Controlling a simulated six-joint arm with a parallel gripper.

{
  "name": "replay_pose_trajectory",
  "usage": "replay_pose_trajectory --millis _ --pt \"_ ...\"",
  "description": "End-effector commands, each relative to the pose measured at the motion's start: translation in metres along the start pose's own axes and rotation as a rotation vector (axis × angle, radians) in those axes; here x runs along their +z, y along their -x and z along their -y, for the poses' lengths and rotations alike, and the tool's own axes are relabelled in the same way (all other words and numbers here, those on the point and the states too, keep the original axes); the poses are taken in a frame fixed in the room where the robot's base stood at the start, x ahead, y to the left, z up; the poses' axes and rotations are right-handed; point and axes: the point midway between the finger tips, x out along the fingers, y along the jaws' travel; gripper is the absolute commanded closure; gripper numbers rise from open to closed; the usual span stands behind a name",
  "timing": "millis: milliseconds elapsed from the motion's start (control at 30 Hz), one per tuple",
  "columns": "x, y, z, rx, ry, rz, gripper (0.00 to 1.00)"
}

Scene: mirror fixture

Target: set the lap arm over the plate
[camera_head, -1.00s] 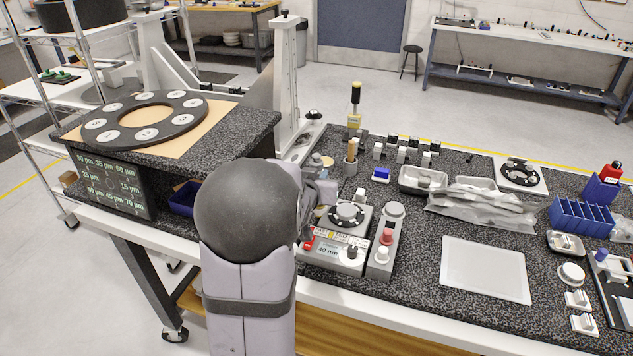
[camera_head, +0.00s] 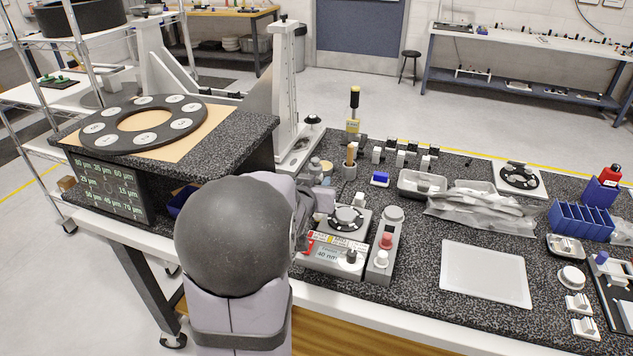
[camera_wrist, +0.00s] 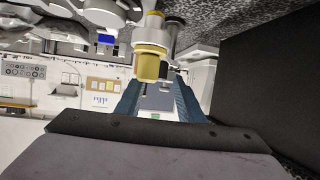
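A small grey machine with a dark round plate (camera_head: 347,217) on top stands near the bench's front edge. I cannot make out a separate lap arm with certainty. My own arm covers the machine's left side and hides my gripper in the head view. In the wrist view, my gripper (camera_wrist: 158,82) shows two dark blue fingers spread apart, with nothing visibly clamped. A yellow-and-white cylindrical part (camera_wrist: 150,50) appears just above the fingertips there; whether it touches them is unclear.
A granite block at left bears a large dark ring (camera_head: 100,137) with numbered discs. A white sheet (camera_head: 485,272) lies at right.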

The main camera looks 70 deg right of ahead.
Motion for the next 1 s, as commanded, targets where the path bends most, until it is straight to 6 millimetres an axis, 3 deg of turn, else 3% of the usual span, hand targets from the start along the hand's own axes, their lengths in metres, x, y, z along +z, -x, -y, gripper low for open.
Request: replay_pose_trajectory --millis 400,800,967,1000 --pt "-0.001 0.041 0.0 0.0 -0.001 -0.002 0.65" --pt "-0.001 0.046 0.0 0.0 0.0 -0.001 0.65" --pt "-0.002 0.045 0.004 -0.01 0.0 0.005 1.0" --pt "-0.002 0.045 0.007 -0.02 0.001 0.012 1.0"
